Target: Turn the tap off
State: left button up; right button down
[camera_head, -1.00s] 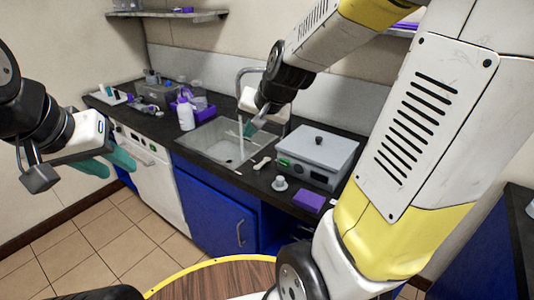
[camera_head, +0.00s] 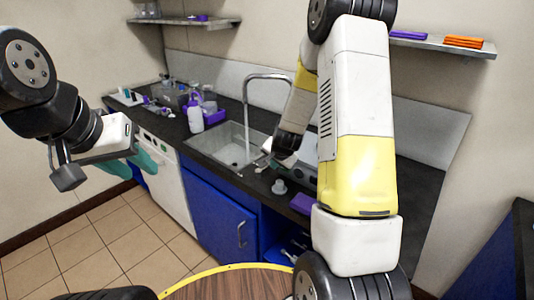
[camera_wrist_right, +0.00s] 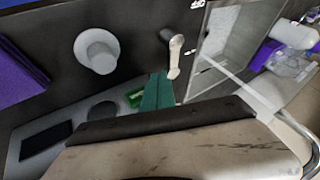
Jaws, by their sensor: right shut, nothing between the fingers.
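The tap (camera_head: 268,77) is a curved metal spout over the grey sink (camera_head: 222,150). A stream of water (camera_head: 247,130) runs from it into the basin. A pale lever (camera_wrist_right: 174,52), apparently the tap's handle, sits on the dark counter beside the sink in the right wrist view. My right gripper (camera_wrist_right: 157,92) is shut and empty; its green fingers are just short of the lever in that view. I cannot tell whether they touch. In the head view my right gripper (camera_head: 269,158) is small beside the sink's front right corner. My left gripper (camera_head: 131,166) is open and empty, away from the counter.
A small white round piece (camera_head: 279,186) and a purple block (camera_head: 301,203) are on the counter near the right gripper. My right arm hides most of the grey instrument (camera_wrist_right: 60,140). A white bottle (camera_head: 196,118) stands left of the sink.

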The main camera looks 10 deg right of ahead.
aim_at(264, 170)
jog(key=x, duration=0.3)
jog(key=shift+w+f, duration=0.1)
jog(key=shift+f, duration=0.05)
jog(key=shift+w, duration=0.1)
jog(key=shift+w, duration=0.3)
